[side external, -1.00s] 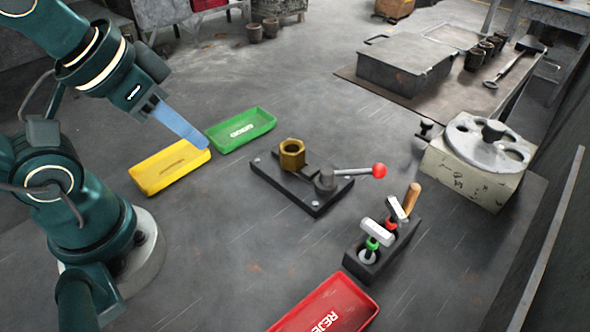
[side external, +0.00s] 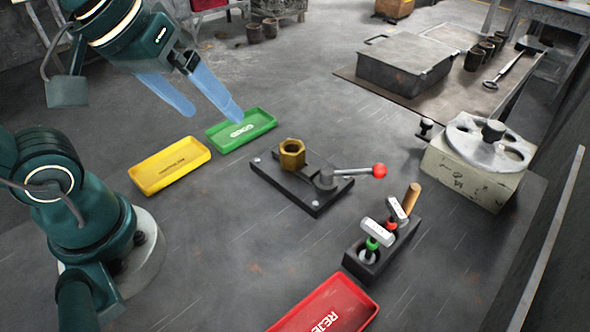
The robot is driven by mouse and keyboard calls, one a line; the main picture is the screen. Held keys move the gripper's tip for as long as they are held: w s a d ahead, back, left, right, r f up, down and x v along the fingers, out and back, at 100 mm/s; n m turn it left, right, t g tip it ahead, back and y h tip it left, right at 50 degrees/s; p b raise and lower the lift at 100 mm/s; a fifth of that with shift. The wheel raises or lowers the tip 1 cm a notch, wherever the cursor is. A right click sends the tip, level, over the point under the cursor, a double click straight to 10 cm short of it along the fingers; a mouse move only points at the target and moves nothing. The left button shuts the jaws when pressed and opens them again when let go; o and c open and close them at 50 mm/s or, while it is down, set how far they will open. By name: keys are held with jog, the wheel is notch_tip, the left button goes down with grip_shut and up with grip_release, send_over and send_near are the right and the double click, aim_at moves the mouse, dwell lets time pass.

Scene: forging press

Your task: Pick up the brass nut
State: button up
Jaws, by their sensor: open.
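The brass nut (side external: 292,154) is a gold hex nut with a hole in its top. It sits on a dark clamp plate (side external: 287,187) near the middle of the side external view, beside a lever with a red knob (side external: 379,170). My gripper (side external: 216,114) has two blue fingers, spread apart and empty. It is up and to the left of the nut in the picture, clear of it, and the right finger overlaps the green tray in the view.
A green tray (side external: 262,124) and a yellow tray (side external: 160,184) lie left of the plate. A red tray (side external: 350,292) is at the bottom. A black rack (side external: 362,262) with handled tools stands right of the plate. A pale block with a round disc (side external: 463,178) is at the right.

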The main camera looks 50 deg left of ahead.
jog(key=w+r+n+g, duration=0.1)
jog(key=w+n, duration=0.3)
jog(key=w, duration=0.1)
jog(key=n+g, duration=0.3)
jog(key=n, duration=0.1)
send_near(292, 147)
jog(key=f, duration=0.1)
jog(key=f+g, duration=0.1)
jog(key=d+f, duration=0.1)
jog(key=shift+w+f, duration=0.15)
jog(key=shift+w, duration=0.15)
jog(key=shift+g, duration=0.3)
jog(key=shift+s+f, duration=0.1)
jog(key=shift+f, duration=2.65)
grip_shut()
